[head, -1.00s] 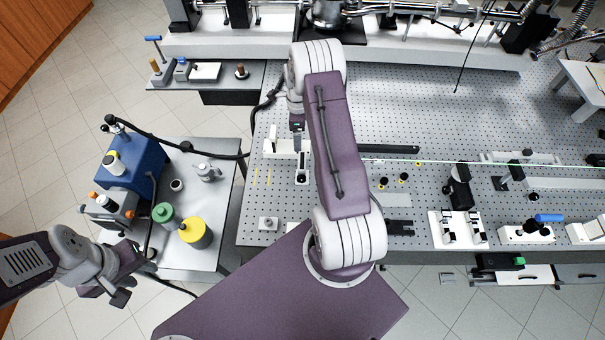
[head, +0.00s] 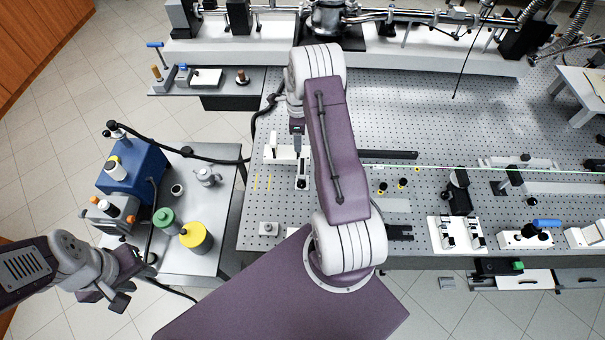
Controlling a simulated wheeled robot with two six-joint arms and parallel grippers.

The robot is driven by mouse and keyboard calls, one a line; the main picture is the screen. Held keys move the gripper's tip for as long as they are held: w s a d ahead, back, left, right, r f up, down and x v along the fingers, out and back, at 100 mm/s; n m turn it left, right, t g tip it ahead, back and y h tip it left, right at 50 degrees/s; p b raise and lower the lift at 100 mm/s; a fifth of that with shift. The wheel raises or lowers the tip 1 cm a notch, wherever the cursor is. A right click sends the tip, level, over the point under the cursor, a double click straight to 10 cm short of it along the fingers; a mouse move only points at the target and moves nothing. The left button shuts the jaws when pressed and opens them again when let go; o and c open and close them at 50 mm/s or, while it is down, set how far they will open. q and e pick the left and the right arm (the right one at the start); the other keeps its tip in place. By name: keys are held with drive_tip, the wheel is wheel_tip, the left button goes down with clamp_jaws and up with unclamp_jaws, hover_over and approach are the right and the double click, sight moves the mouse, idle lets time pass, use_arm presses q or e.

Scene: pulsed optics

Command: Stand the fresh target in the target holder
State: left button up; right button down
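My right arm reaches up the middle of the view and folds back. Its gripper (head: 298,146) points down over the left part of the breadboard, small and partly beside the arm link; its fingers are too small to read. Directly below it stands a narrow white mount (head: 302,176) with a dark round spot, which may be the target holder. A white block (head: 279,154) stands just left of it. I cannot make out the fresh target. My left gripper (head: 107,298) is at lower left, beside the cart, its fingers apart and empty.
A green beam (head: 450,167) crosses the perforated breadboard (head: 440,110). Mounts line its front right edge.

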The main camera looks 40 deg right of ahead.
drive_tip(key=shift+r+p, duration=2.1)
drive_tip(key=shift+r, duration=0.9)
drive_tip(key=shift+f, duration=0.1)
drive_tip(key=shift+r, duration=0.4)
wheel_tip(320, 180, up, 3)
drive_tip(key=p, duration=0.3)
drive_tip(key=shift+r, duration=0.15)
drive_tip(key=shift+w, duration=0.1)
